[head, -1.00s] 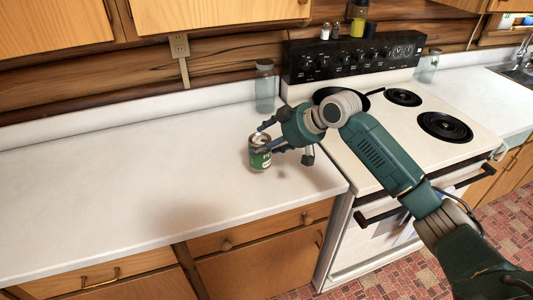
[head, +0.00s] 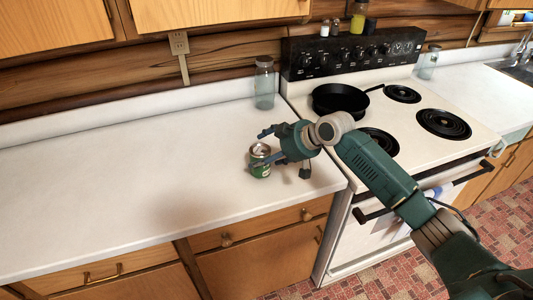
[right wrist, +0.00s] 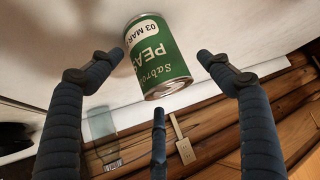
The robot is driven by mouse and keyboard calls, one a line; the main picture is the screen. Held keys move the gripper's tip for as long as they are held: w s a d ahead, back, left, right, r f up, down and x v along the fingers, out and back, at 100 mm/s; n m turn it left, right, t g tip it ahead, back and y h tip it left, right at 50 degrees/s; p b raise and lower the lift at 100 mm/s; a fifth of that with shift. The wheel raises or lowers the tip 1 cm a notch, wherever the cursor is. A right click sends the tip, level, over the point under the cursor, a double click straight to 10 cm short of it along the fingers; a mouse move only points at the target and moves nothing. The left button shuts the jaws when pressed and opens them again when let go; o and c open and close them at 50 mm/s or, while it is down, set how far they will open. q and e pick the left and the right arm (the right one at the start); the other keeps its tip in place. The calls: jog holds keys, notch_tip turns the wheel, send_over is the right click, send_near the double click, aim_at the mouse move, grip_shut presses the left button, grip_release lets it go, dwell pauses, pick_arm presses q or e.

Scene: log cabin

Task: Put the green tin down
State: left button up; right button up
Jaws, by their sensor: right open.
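The green tin (head: 261,168), with a peas label, stands upright on the white counter (head: 130,185), left of the stove. My right gripper (head: 269,146) is open at the tin's right and back side, its fingers spread. In the right wrist view the tin (right wrist: 160,65) appears between and beyond the spread fingertips, with a visible gap on both sides and nothing gripped. My left gripper is not in view.
A clear glass jar (head: 264,83) stands behind the tin by the wall. A black pan (head: 340,100) sits on the stove (head: 400,130) to the right. The counter left of the tin is clear.

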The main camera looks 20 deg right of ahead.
jog(key=b+v, duration=0.2)
jog(key=v, duration=1)
